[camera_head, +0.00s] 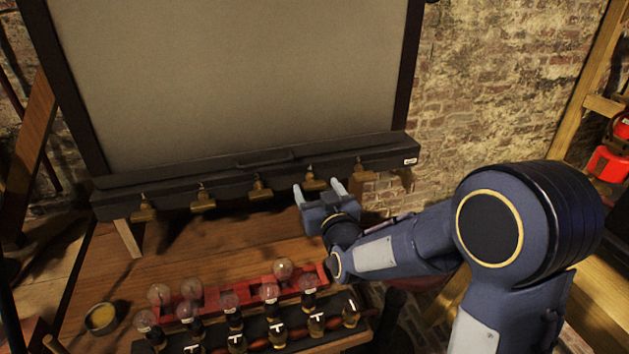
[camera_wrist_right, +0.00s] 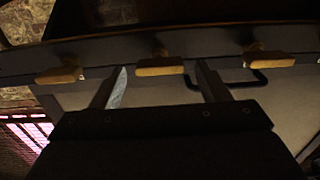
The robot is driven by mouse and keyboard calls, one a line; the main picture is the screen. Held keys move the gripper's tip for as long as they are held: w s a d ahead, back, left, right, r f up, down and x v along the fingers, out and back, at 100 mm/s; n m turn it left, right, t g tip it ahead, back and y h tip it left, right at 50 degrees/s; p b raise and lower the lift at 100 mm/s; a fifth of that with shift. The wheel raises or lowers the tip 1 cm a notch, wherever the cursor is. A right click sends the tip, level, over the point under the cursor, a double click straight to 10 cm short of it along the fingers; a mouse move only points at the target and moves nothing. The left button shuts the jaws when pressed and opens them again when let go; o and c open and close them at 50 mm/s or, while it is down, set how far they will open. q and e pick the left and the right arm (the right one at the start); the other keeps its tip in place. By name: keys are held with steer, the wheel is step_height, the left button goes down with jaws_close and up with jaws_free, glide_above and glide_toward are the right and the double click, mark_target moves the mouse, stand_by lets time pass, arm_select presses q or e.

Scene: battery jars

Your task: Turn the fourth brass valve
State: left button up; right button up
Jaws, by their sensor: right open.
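A row of several brass valves hangs along the dark ledge under the large grey panel in the head view. The fourth brass valve from the left (camera_head: 314,181) sits just beyond my right gripper (camera_head: 318,190). The right gripper is open, its two fingers pointing up at the ledge, one to each side of that valve. In the right wrist view, one brass valve (camera_wrist_right: 160,69) shows between the open fingertips (camera_wrist_right: 161,74), with another valve to each side. Whether the fingers touch it I cannot tell. My left gripper is not in view.
The third valve (camera_head: 260,189) and fifth valve (camera_head: 360,170) hang close on either side. Below stand a red rack (camera_head: 240,292) with glass bulbs and a row of switches with white T-shaped labels. A small round dish (camera_head: 101,318) sits at the left of the wooden table.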

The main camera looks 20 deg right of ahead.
mark_target(314, 184)
steer(key=shift+w, duration=1.45)
steer(key=c, duration=1)
